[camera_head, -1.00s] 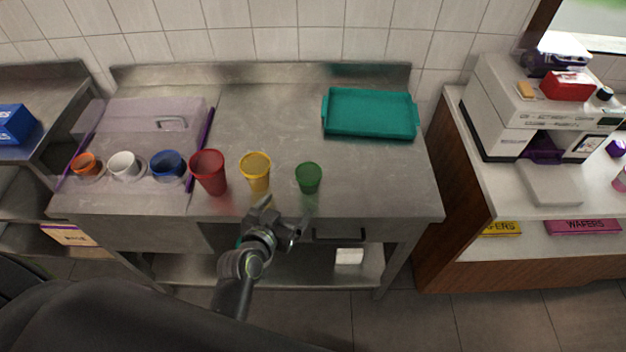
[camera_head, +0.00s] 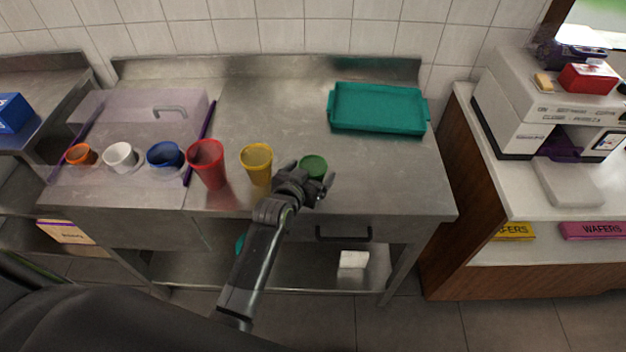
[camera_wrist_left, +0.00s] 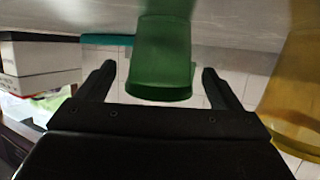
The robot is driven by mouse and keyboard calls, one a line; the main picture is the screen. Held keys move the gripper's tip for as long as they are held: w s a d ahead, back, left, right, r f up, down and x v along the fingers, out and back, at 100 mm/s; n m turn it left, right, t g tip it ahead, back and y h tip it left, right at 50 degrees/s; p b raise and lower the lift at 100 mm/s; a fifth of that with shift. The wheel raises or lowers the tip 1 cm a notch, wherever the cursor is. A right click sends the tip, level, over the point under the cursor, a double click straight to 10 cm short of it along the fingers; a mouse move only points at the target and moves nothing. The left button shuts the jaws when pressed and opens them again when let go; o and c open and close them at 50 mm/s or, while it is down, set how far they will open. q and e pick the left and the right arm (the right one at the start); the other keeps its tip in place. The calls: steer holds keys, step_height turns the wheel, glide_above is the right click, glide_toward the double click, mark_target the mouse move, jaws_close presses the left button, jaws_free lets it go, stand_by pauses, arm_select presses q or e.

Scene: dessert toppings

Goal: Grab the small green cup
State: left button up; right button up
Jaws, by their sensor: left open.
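The small green cup (camera_head: 313,166) stands on the steel table, right of the yellow cup (camera_head: 257,160). My left gripper (camera_head: 318,186) is open just in front of the green cup and hides its lower part in the head view. In the left wrist view, which is upside down, the green cup (camera_wrist_left: 162,62) lies between the two spread fingers (camera_wrist_left: 158,82), with gaps visible on both sides. The yellow cup (camera_wrist_left: 297,95) is at the right edge there. My right gripper is not in view.
Red (camera_head: 207,163), blue (camera_head: 165,157), white (camera_head: 121,157) and orange (camera_head: 81,154) cups stand to the left. A teal tray (camera_head: 378,128) lies at the back right. The steel table (camera_head: 390,180) is clear right of the green cup.

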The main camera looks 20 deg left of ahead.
arm_select(q)
steer(key=shift+b+x, duration=0.45)
steer(key=shift+x, duration=0.55)
steer(key=shift+s, duration=0.15)
steer(key=shift+c, duration=0.5)
steer(key=c, duration=0.9)
steer(key=shift+c, duration=0.2)
